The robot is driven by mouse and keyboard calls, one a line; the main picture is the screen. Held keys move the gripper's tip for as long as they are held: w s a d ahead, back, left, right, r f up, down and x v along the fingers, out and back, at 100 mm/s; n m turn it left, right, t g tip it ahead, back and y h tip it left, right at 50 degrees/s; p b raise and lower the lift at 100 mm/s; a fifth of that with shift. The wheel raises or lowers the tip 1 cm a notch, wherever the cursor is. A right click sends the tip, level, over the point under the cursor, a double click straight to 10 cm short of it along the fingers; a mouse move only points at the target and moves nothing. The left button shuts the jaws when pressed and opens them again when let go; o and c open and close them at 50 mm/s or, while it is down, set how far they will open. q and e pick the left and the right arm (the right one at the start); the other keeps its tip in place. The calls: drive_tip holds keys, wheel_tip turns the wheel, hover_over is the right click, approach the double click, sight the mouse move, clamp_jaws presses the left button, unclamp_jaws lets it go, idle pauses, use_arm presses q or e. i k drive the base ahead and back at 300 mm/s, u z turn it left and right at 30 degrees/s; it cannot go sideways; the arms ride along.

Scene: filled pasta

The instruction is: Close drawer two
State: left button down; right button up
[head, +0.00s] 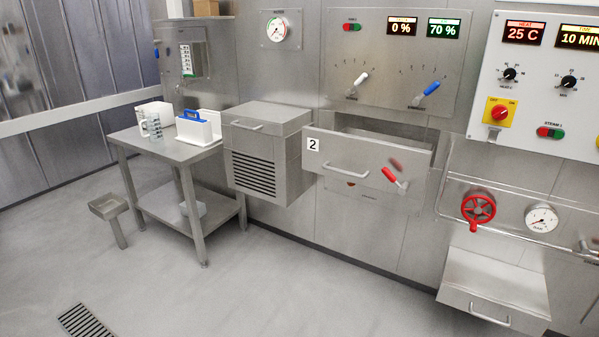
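Neither of my grippers shows in the head view.
A steel box unit with vents (263,172) stands close left of the drawer. A steel table (165,150) holds white containers further left. A lower steel drawer (492,290) juts out at bottom right, below a red valve wheel (478,208). The floor in front is clear.

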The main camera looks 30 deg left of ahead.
sight(358, 156)
drive_tip(key=u, duration=0.65)
drive_tip(key=i, duration=0.45)
drive_tip(key=u, duration=0.6)
drive_tip(key=i, duration=0.9)
drive_tip(key=z, duration=0.3)
